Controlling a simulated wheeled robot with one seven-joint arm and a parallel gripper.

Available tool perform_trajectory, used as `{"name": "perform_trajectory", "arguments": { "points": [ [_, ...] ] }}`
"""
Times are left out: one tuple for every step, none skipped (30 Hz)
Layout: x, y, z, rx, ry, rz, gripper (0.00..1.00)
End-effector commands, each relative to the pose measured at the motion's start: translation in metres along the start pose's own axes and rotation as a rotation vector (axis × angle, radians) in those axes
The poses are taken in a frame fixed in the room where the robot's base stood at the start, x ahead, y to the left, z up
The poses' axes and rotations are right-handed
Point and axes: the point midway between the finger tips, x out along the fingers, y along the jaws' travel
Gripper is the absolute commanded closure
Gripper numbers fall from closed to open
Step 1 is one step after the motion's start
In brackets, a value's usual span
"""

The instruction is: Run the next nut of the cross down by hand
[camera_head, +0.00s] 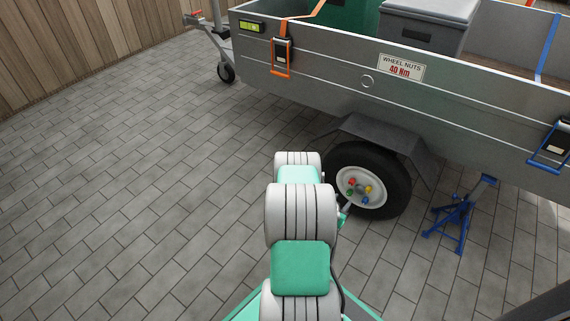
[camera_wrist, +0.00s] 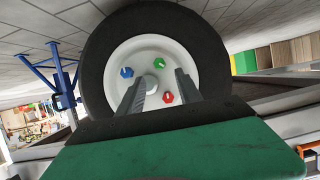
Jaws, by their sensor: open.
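The trailer wheel (camera_head: 408,190) has a black tyre and a white rim (camera_wrist: 118,53). In the wrist view, a blue nut (camera_wrist: 126,72), a green nut (camera_wrist: 159,63) and a red nut (camera_wrist: 168,97) show around the grey hub (camera_wrist: 151,82). In the head view, a yellow nut (camera_head: 368,189) also shows on the rim; it is not visible in the wrist view, where the left finger covers part of the rim. My gripper (camera_wrist: 161,78) is open in front of the wheel, with no nut visibly held. Its fingertips are hidden in the head view.
A blue stand (camera_head: 458,214) is on the paving right of the wheel. The grey mudguard (camera_head: 380,128) overhangs the tyre. A sign on the trailer side (camera_head: 401,68) reads "WHEEL NUTS 40 Nm". The paving (camera_head: 130,170) to the left is clear.

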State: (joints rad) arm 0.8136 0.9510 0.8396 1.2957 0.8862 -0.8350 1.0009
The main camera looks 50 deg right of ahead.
Motion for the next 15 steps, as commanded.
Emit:
{"name": "perform_trajectory", "arguments": {
  "points": [
    [-0.009,-0.005,-0.007,-0.001,0.0,-0.004,0.58],
    [-0.007,-0.012,-0.013,0.002,-0.004,-0.002,0.58],
    [-0.008,-0.019,-0.019,0.001,-0.015,0.0,0.58],
    [-0.009,-0.025,-0.023,-0.001,-0.023,0.001,0.58],
    [-0.011,-0.03,-0.027,-0.002,-0.032,0.003,0.58],
    [-0.013,-0.037,-0.031,-0.006,-0.046,0.004,0.58],
    [-0.015,-0.042,-0.036,-0.007,-0.053,0.003,0.58],
    [-0.017,-0.047,-0.039,-0.01,-0.064,0.004,0.58],
    [-0.02,-0.054,-0.044,-0.012,-0.077,0.003,0.58],
    [-0.023,-0.06,-0.049,-0.015,-0.085,0.002,0.58],
    [-0.025,-0.065,-0.052,-0.018,-0.096,0.001,0.58],
    [-0.03,-0.072,-0.056,-0.022,-0.11,-0.001,0.58],
    [-0.033,-0.078,-0.06,-0.026,-0.12,-0.004,0.58],
    [-0.036,-0.083,-0.062,-0.028,-0.131,-0.006,0.58],
    [-0.04,-0.089,-0.067,-0.033,-0.144,-0.009,0.58]
  ]
}}
